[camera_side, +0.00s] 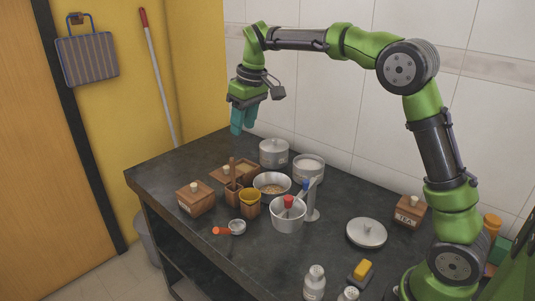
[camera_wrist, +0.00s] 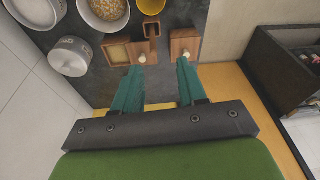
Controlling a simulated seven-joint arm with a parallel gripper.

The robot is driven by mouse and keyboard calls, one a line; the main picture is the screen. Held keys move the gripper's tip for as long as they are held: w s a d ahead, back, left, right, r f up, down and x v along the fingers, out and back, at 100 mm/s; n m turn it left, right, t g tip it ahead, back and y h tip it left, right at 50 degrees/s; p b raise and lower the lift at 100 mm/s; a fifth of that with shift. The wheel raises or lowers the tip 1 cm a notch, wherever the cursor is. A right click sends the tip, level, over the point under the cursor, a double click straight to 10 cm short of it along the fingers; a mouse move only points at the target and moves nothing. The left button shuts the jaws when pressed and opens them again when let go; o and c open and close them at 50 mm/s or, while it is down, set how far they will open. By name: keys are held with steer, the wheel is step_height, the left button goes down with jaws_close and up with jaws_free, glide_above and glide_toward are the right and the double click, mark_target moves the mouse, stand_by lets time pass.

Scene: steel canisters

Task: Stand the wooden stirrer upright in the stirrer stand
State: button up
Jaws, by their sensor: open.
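The wooden stirrer (camera_side: 232,167) shows in the side view as a thin brown upright stick. Its lower end is inside the small square wooden stirrer stand (camera_side: 233,194). In the wrist view my gripper (camera_wrist: 160,66) points towards the wooden boxes.
A closed wooden box (camera_side: 193,199) stands left of the stand, and a yellow cup (camera_side: 250,204) right of it. An open wooden box (camera_wrist: 117,52) lies behind.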

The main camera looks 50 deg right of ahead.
steer(key=s+a+r+m+t+y, duration=0.1)
steer(key=s+a+m+t, duration=0.1)
steer(key=s, duration=0.8)
steer(key=s+a+r+m+t, duration=0.1)
steer(key=s+m, duration=0.1)
steer(key=s, duration=0.9)
steer(key=s+a+f+m+t, duration=0.1)
steer(key=s+f, duration=0.3)
steer(key=s, duration=0.2)
steer(key=shift+t, duration=0.3)
steer(key=shift+s, duration=0.1)
